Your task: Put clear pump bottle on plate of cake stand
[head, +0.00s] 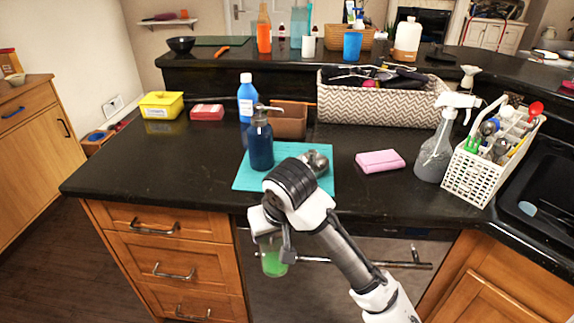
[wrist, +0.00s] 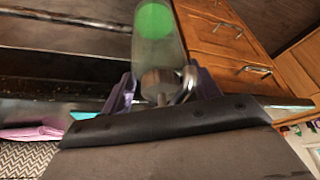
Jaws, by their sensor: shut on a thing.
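The clear pump bottle with green liquid (head: 273,262) hangs in front of the counter's drawers, below the counter edge. My gripper (head: 268,232) is shut on its upper part. In the wrist view the bottle (wrist: 155,45) points away from the camera, its metal pump head between the two fingers of my gripper (wrist: 163,88). I cannot make out a cake stand in either view. A shiny metal object (head: 316,161) on the teal mat is partly hidden by my arm, so I cannot tell what it is.
A dark blue pump bottle (head: 261,145) stands on the teal mat (head: 245,180). A pink sponge (head: 380,161), a spray bottle (head: 435,150) and a white caddy (head: 470,178) are to the right. The counter's left front (head: 150,165) is clear.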

